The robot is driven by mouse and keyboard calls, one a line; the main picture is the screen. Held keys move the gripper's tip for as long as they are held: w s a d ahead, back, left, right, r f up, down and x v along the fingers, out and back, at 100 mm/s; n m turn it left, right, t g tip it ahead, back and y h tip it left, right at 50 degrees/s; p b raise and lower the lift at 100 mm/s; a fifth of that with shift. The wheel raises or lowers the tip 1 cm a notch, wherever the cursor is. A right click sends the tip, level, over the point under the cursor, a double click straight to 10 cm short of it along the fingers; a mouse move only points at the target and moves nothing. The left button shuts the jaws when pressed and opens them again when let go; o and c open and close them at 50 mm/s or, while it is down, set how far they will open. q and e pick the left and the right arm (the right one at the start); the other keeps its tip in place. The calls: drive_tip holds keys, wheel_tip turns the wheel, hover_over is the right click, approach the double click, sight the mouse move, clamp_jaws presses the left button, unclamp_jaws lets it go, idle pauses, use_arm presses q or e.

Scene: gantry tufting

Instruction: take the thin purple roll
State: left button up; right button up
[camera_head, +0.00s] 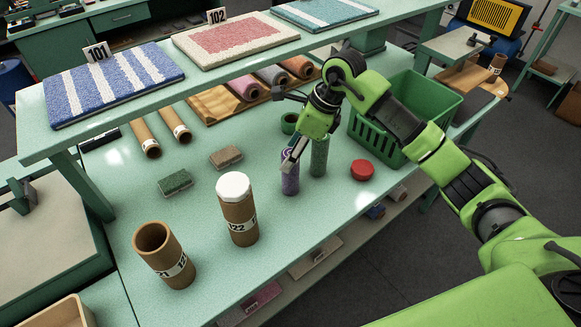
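The thin purple roll (290,181) stands upright on the green worktable, near the middle. My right gripper (291,158) comes down from the right, with its grey fingertips at the roll's top. A fingertip covers part of the upper end of the roll. I cannot tell whether the fingers are closed on it or only beside it. A thin green roll (319,160) stands close to its right, partly behind the gripper. My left gripper is not in view.
A red lid (362,170) and a green crate (412,105) are to the right. Cardboard tubes (239,215) (165,257) stand front left. Brushes (176,182) lie left. A raised shelf with rug samples (110,82) spans behind; rolls (245,88) lie beneath it.

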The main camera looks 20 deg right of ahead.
drive_tip(key=shift+w+a+f, duration=0.15)
drive_tip(key=shift+a+f, duration=0.05)
drive_tip(key=shift+f, duration=0.4)
drive_tip(key=c, duration=1.2)
drive_tip(key=shift+c, duration=0.2)
drive_tip(key=shift+r, duration=0.15)
